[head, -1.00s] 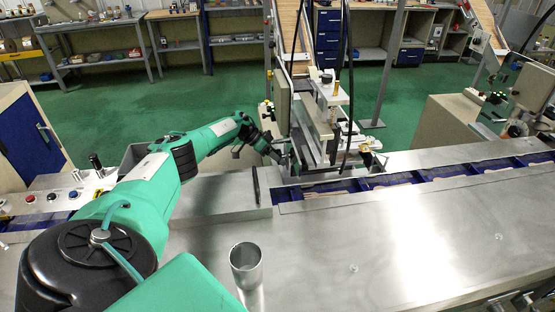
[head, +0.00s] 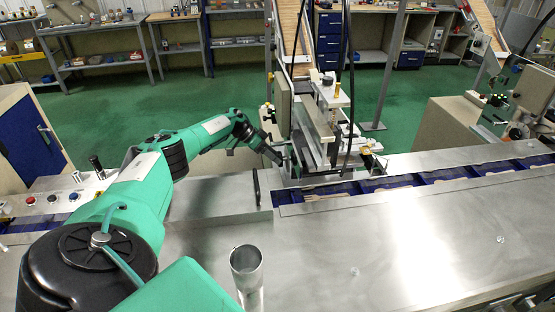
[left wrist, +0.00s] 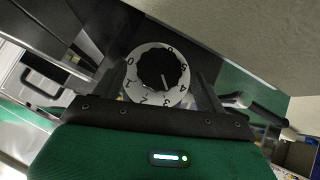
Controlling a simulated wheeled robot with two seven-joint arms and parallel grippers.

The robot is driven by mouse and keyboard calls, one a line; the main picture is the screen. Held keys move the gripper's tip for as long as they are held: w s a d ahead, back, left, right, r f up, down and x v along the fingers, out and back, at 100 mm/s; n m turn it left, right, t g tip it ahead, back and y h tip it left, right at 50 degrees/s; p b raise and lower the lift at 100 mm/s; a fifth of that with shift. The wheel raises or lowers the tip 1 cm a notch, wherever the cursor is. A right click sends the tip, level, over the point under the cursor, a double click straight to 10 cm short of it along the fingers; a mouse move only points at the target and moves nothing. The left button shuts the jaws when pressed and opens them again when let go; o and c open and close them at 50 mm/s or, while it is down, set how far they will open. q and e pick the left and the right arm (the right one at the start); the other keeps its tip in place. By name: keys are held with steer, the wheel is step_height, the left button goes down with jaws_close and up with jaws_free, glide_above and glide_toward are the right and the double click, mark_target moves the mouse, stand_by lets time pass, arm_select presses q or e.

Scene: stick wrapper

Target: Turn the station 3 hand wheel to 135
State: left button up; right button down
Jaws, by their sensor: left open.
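The hand wheel (left wrist: 161,70) shows in the left wrist view as a black knurled knob on a white dial with black numerals. It sits between the two dark fingers of my left gripper (left wrist: 160,88), which is open and apart from it on both sides. A pointer mark on the knob points down the picture, between the numerals 2 and 3. In the head view my left gripper (head: 281,158) is at the left side of the station's metal feeder (head: 318,130), and the wheel itself cannot be made out there. My right gripper is not in view.
A steel conveyor bed (head: 400,230) runs across, with a blue channel (head: 390,184) holding wooden sticks. A black upright plate (head: 256,186) stands close to the left forearm. A control panel (head: 52,198) lies at left.

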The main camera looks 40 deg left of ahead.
arm_select(q)
steer(key=b+v, duration=0.1)
steer(key=v, duration=1)
steer(key=shift+b, duration=0.35)
